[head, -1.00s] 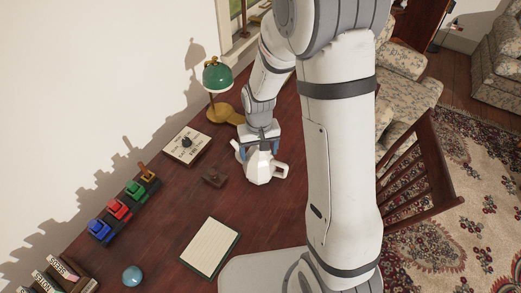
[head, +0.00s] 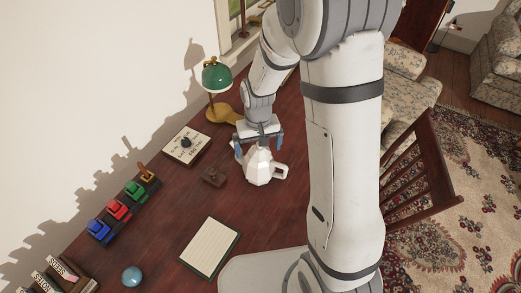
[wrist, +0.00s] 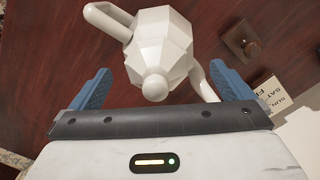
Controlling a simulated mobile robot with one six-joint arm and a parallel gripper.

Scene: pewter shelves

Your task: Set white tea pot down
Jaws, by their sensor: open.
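The white tea pot (head: 258,168) stands upright on the dark red wooden desk (head: 165,220), its handle to the right in the head view. In the wrist view the tea pot (wrist: 158,45) lies between and beyond the two blue fingers. My gripper (head: 261,150) is open just above and around its top. The fingers (wrist: 163,88) are spread wide, with visible gaps to the pot on both sides. The arm hides part of the desk behind the pot.
A small dark wooden block (head: 213,176) sits left of the pot. A green lamp (head: 217,78), a calendar card (head: 187,145) and a lined pad (head: 210,247) are also on the desk. Colored stamps or toys line the wall side. A wooden chair (head: 415,175) stands at the right.

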